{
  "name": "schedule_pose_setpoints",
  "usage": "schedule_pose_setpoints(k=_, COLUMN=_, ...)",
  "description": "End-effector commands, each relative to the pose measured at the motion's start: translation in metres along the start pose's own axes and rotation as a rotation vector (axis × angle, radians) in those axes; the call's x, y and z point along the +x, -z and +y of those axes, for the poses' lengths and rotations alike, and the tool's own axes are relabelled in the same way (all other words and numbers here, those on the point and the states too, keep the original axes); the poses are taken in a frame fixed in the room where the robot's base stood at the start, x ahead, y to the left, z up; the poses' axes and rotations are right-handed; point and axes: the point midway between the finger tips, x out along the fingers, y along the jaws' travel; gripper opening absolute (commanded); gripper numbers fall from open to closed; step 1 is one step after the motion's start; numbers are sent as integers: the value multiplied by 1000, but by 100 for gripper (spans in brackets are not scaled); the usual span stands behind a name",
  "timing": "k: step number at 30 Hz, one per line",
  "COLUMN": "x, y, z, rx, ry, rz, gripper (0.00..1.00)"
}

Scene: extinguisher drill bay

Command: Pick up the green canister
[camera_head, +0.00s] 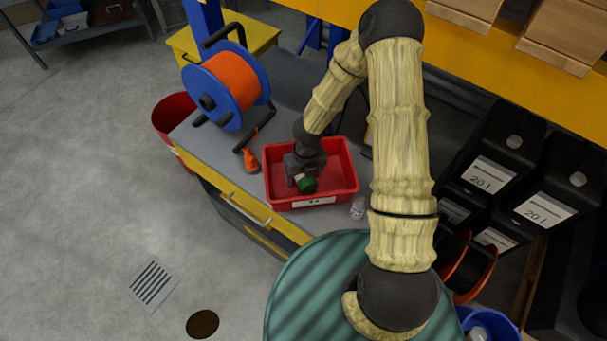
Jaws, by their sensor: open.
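The green canister (307,185) is in the red tray (346,180) on the grey workbench top. Only its green end and a pale part beside it show. My gripper (303,174) is down inside the tray, right at the canister, and hides part of it. The jaws are open; their fingertips are small in this view, and I cannot tell whether they touch the canister.
A cable reel (235,85) with orange cord stands on the bench left of the tray, with an orange nozzle-like object (250,160) nearby. A small white jar (357,208) stands beside the tray's front right corner. Black containers (490,170) are at the right.

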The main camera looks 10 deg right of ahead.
Motion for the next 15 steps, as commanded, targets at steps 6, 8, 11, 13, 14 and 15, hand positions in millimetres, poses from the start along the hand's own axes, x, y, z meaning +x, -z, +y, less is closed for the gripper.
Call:
schedule_pose_setpoints(k=6, x=0, y=0, z=0, rx=0, ry=0, rz=0, gripper=75)
schedule_pose_setpoints(k=8, x=0, y=0, z=0, rx=0, ry=0, rz=0, gripper=75)
schedule_pose_setpoints(k=11, x=0, y=0, z=0, rx=0, ry=0, rz=0, gripper=73)
schedule_pose_setpoints(k=13, x=0, y=0, z=0, rx=0, ry=0, rz=0, gripper=59)
schedule_pose_setpoints(k=14, x=0, y=0, z=0, rx=0, ry=0, rz=0, gripper=53)
schedule_pose_setpoints(k=15, x=0, y=0, z=0, rx=0, ry=0, rz=0, gripper=45)
